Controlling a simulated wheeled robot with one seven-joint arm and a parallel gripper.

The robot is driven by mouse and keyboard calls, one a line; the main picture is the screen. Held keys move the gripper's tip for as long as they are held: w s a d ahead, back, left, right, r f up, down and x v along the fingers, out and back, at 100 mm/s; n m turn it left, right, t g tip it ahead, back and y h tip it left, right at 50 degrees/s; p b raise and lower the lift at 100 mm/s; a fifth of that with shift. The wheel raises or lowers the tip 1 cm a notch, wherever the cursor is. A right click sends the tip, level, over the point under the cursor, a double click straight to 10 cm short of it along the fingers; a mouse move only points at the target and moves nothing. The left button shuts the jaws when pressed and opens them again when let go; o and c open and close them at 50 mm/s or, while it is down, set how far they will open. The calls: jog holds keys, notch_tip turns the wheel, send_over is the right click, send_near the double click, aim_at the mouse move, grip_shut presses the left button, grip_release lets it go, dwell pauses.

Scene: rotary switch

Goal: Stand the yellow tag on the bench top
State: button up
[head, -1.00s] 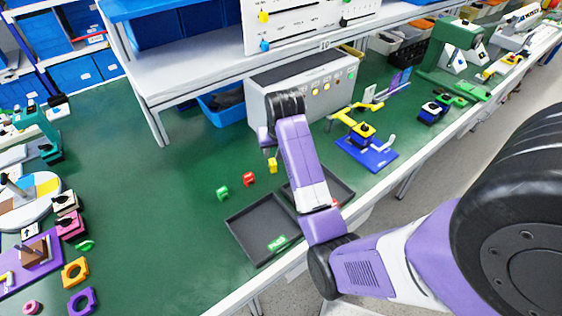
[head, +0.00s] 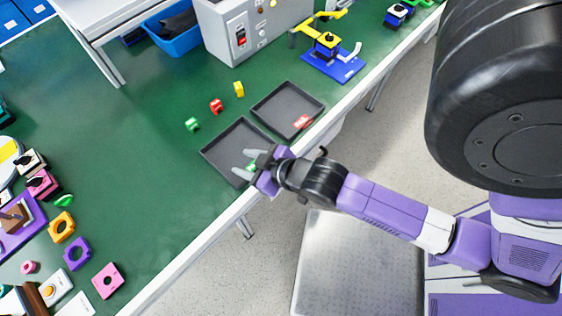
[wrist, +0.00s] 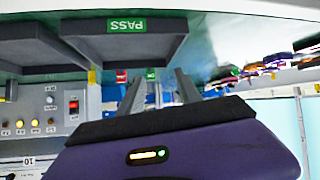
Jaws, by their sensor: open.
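The yellow tag (head: 239,89) is a small yellow piece on the green bench top (head: 130,170), behind the two dark trays in the head view. It is too small to tell whether it stands or lies. My gripper (head: 245,162) is open with nothing between its fingers. It is over the near left tray, well apart from the yellow tag. In the wrist view the two grey fingers (wrist: 160,88) are spread apart, with the trays showing above them.
A red piece (head: 216,105) and a green piece (head: 192,124) sit left of the yellow tag. The left tray (head: 222,143) and the right tray (head: 287,97) lie near the front edge. A grey control box (head: 262,28) stands behind. Bench left of the green piece is clear.

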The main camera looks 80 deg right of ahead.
jog(key=s+a+r+n+t+y, duration=0.2)
jog(key=s+a+r+t+y, duration=0.2)
jog(key=s+a+r, duration=0.7)
notch_tip(320, 180, up, 4)
jog(key=shift+s+a+f+n+t, duration=0.2)
jog(key=shift+a+n+t, duration=0.15)
jog(key=shift+a, duration=0.3)
jog(key=shift+f+b, duration=0.35)
jog(key=shift+b, duration=0.05)
